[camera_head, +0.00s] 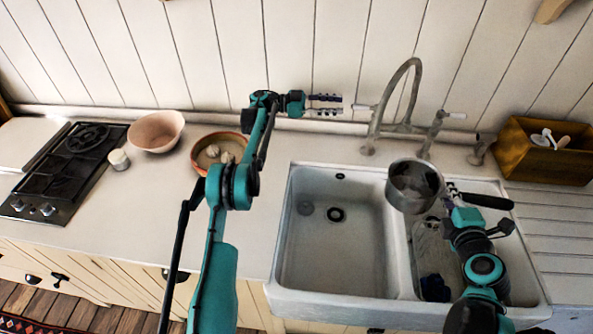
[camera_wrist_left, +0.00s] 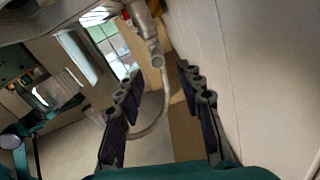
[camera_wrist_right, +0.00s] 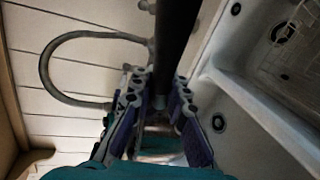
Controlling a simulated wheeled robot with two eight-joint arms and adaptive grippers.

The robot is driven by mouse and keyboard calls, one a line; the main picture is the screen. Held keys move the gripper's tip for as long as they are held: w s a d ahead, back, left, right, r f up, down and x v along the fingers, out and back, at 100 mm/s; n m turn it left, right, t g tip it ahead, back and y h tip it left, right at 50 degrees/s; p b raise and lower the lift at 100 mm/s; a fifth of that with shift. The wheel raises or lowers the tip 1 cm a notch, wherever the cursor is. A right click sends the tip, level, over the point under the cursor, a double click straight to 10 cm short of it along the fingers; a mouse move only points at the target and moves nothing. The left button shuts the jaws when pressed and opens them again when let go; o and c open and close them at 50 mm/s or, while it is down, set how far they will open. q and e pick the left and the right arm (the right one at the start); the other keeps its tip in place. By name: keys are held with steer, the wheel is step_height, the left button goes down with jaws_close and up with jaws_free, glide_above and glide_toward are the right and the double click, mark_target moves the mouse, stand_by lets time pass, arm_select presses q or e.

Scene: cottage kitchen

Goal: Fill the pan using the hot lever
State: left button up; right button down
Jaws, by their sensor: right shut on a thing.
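The metal pan (camera_head: 414,199) is held over the divider of the white double sink, in front of the tap. My right gripper (camera_head: 452,194) is shut on its black handle (camera_head: 487,201), and the handle (camera_wrist_right: 178,40) crosses between the fingers in the right wrist view. The tap (camera_head: 411,82) has a tall curved spout and a white-tipped lever on each side. My left gripper (camera_head: 326,104) is open and empty, pointing right, just left of the left lever (camera_head: 361,107). The right lever (camera_head: 452,115) is farther off. I cannot tell which lever is hot. No water stream shows.
The left basin (camera_head: 335,245) is empty. The right basin holds a greyish item partly hidden by my right arm. A wooden box (camera_head: 545,150) stands at the right. A pink bowl (camera_head: 156,131), a brown dish (camera_head: 203,168) and a white cup (camera_head: 118,159) stand left, near the hob (camera_head: 60,175).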

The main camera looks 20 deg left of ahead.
mark_target(431, 177)
arm_select(q)
steer(key=w+a+r+n+t+y, duration=0.1)
steer(key=w+r+n+t+y, duration=0.15)
steer(key=r+t, duration=0.65)
steer(key=w+a+r+n+t+y, duration=0.1)
steer(key=r+n+t, duration=0.25)
steer(key=r, duration=1.15)
steer(key=s+a+r+n+t+y, duration=0.3)
steer(key=s+a+r+n+y, duration=0.25)
steer(key=s+n+y, duration=0.5)
steer(key=s+a+f+n+g+y, duration=0.25)
steer(key=s+f+g+y, duration=0.3)
steer(key=s+f, duration=0.7)
arm_select(e)
steer(key=shift+r, duration=0.25)
arm_select(q)
steer(key=s+d+f+m+g+h, duration=0.1)
steer(key=s+d+f+g, duration=0.2)
steer(key=s+f, duration=0.7)
steer(key=s+d+f+g+h, duration=0.1)
steer(key=s+d+f+g, duration=0.3)
steer(key=s+f, duration=0.7)
steer(key=shift+s+f+m, duration=0.15)
steer(key=shift+s+m, duration=0.25)
steer(key=shift+s, duration=2.85)
arm_select(e)
steer(key=shift+r, duration=2.8)
